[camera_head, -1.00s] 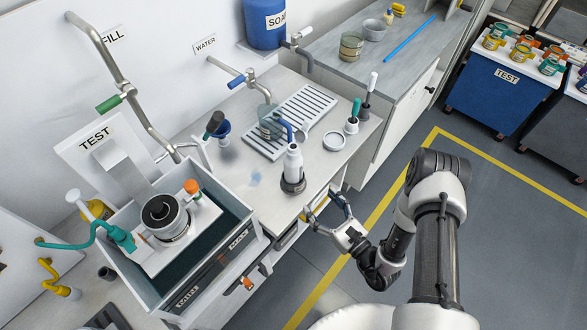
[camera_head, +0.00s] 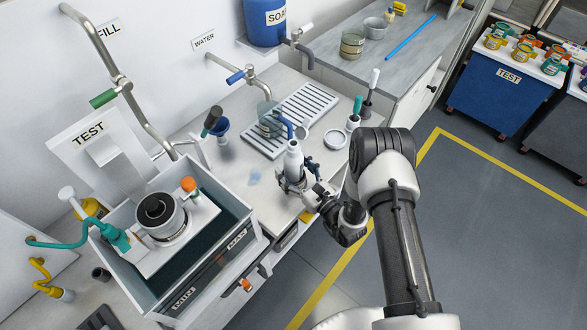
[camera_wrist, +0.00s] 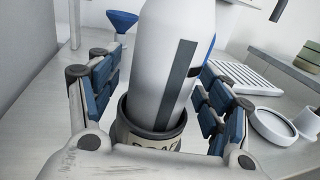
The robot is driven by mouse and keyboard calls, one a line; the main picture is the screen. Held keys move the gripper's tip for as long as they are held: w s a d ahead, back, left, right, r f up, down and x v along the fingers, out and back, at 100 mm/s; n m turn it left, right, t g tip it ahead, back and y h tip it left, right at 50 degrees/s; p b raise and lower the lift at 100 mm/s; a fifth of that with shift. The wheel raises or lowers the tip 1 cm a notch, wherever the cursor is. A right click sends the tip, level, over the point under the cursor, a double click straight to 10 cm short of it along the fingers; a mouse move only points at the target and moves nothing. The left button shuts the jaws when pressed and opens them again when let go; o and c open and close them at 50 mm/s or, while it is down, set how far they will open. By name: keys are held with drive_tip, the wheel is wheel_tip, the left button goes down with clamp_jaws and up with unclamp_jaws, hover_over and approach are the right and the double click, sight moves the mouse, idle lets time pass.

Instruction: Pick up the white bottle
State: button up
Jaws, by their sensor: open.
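The white bottle (camera_head: 293,158) stands upright in a dark round holder on the counter, in the middle of the head view. In the wrist view the bottle (camera_wrist: 168,65) fills the centre, with a dark vertical stripe on its side. Its base sits inside the dark-rimmed holder (camera_wrist: 150,135), which carries partly hidden lettering. My gripper (camera_head: 296,180) is at the bottle, low on its body. In the wrist view its blue-padded fingers (camera_wrist: 160,95) are open, one on each side of the bottle. A gap shows on the left; contact on the right cannot be told.
A slatted drain rack (camera_head: 305,108) and a small white round dish (camera_head: 335,139) lie behind the bottle. A blue funnel (camera_head: 220,128) stands to the left. The open TEST tank (camera_head: 235,248) is at the lower left. Free counter shows between tank and bottle.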

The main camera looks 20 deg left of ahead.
drive_tip(key=shift+w+a, duration=0.15)
drive_tip(key=shift+a, duration=0.05)
drive_tip(key=c, duration=1.3)
